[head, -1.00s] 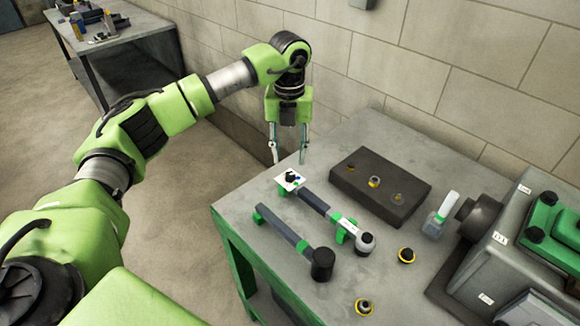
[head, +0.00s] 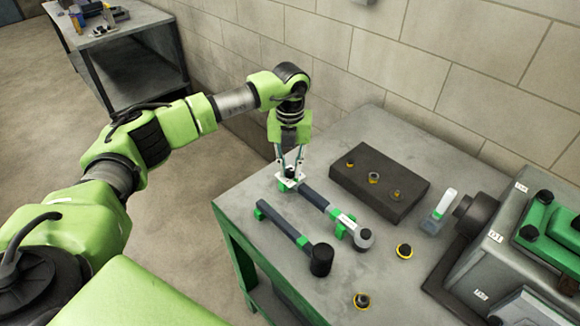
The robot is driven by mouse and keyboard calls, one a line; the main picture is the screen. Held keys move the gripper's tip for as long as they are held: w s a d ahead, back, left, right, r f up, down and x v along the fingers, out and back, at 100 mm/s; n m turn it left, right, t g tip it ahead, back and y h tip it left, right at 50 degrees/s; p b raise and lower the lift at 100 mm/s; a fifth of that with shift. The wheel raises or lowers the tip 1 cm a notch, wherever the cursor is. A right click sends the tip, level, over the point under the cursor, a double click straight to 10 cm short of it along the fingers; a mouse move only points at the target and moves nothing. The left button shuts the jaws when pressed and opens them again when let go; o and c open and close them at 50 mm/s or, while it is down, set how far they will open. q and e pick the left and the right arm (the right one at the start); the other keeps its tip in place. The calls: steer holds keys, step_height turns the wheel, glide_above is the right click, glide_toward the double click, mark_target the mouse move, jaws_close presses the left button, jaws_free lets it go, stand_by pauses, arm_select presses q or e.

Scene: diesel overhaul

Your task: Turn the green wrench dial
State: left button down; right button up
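A torque wrench (head: 321,203) with a dark handle and a round grey head lies on the grey table, held in green rests. At its far-left end is the dial, a small white plate (head: 290,185); its dark knob is now hidden between the fingers. My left gripper (head: 290,172) points down directly over this dial, its fingertips at the plate and close together. I cannot tell whether they grip the knob. My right gripper is not in view.
A second tool with a black head (head: 321,259) lies parallel, in front of the wrench. A dark block (head: 379,184) with several small fittings sits behind. A small bottle (head: 438,212) and a machine (head: 520,235) stand at the right.

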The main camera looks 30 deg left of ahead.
arm_select(q)
steer(key=shift+f+m+b, duration=0.1)
steer(key=shift+m+b, duration=0.85)
steer(key=shift+m, duration=0.35)
steer(key=m+b, duration=0.1)
steer(key=m, duration=0.1)
steer(key=shift+m, duration=0.3)
steer(key=m+b, duration=0.2)
steer(key=m, duration=0.1)
steer(key=shift+a+m+b, duration=0.1)
steer(key=shift+m+b, duration=0.5)
steer(key=shift+m, duration=1.1)
steer(key=c, duration=1.9)
jaws_free()
